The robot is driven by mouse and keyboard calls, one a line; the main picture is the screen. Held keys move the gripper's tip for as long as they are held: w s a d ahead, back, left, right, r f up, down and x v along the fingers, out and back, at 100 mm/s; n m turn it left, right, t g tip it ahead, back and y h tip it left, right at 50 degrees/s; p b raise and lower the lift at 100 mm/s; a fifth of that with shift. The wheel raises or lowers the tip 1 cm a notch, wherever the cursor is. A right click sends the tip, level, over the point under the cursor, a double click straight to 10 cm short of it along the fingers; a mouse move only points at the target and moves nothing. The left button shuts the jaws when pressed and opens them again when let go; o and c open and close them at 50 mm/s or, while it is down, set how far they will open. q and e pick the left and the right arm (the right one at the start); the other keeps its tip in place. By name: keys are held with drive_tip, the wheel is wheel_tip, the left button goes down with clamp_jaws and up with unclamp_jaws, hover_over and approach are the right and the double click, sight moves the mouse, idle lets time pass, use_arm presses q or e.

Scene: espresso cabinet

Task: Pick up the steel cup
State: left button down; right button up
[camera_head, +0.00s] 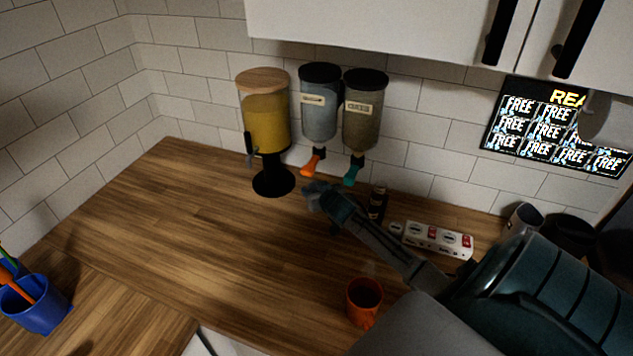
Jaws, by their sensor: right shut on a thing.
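My right gripper (328,199) reaches in from the right and is over the wooden counter, in front of the dispensers. It is shut on a small greyish thing at its tip, too dark and small to tell whether it is the steel cup. A grey, open-topped cup (522,219) stands at the back right by the wall, partly hidden behind my right arm. I cannot tell for sure that it is steel. My left gripper is not in view.
A yellow-filled dispenser (265,125) stands on a black base. Two wall dispensers (319,110) have orange and green spouts. A dark bottle (377,203), a white power strip (437,240) and an orange mug (363,302) are near my right arm. A blue cup (38,307) is left. The counter's left-middle is clear.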

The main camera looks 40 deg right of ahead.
sight(310, 188)
drive_tip(key=shift+s+a+r+p, duration=0.3)
drive_tip(key=shift+a+r+p, duration=0.3)
drive_tip(key=shift+s+a+r+p, duration=0.3)
drive_tip(key=shift+a+r+p, duration=0.25)
drive_tip(key=s+a+r, duration=0.4)
drive_tip(key=a+r, duration=0.1)
drive_tip(key=a, duration=0.4)
drive_tip(key=shift+s, duration=0.4)
drive_tip(key=shift+a+f, duration=0.15)
